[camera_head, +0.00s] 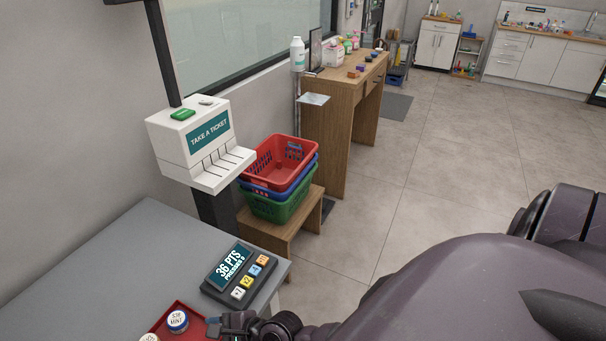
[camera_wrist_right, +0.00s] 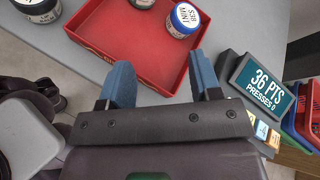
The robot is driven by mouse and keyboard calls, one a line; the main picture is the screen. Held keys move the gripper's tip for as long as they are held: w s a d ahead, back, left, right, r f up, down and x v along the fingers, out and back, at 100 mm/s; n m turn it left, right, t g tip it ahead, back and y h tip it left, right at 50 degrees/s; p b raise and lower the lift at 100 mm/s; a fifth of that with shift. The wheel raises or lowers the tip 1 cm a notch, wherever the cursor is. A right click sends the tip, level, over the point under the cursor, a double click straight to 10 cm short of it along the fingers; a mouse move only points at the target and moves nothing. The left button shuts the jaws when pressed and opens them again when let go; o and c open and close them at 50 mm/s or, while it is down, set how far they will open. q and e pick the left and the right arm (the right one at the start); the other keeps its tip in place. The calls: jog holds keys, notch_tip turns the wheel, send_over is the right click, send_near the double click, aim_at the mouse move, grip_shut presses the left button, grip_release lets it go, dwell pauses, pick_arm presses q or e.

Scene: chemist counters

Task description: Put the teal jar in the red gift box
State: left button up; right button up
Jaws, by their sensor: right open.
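My right gripper (camera_wrist_right: 162,76) is open and empty, its two blue fingers over the near edge of a shallow red open tray or box (camera_wrist_right: 128,43). In the head view my right gripper (camera_head: 214,325) shows at the bottom, beside the red tray (camera_head: 192,311). A white-lidded jar with a blue side, marked MINT (camera_wrist_right: 183,19), stands in the tray, beyond the right finger. It also shows in the head view (camera_head: 177,321). I cannot tell whether it is the teal jar. I cannot tell whether the red tray is the gift box. My left gripper is out of view.
A dark jar with a pale lid (camera_wrist_right: 40,8) stands on the grey counter left of the tray. A points keypad (camera_head: 237,272) stands beyond the tray. A ticket dispenser (camera_head: 198,143) and stacked baskets (camera_head: 280,160) are farther back. The counter's left part (camera_head: 110,260) is clear.

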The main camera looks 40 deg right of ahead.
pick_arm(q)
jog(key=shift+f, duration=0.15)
pick_arm(e)
jog(key=s+d+f+n+h, duration=0.1)
jog(key=s+d+n+h, duration=0.3)
jog(key=d+n, duration=0.4)
jog(key=s+d+f+n+t+h, duration=0.1)
jog(key=s+d+n+h, duration=0.3)
jog(key=n, duration=1.1)
jog(key=shift+s+d+f, duration=0.15)
jog(key=shift+s+d, duration=1.5)
jog(key=shift+d, duration=0.55)
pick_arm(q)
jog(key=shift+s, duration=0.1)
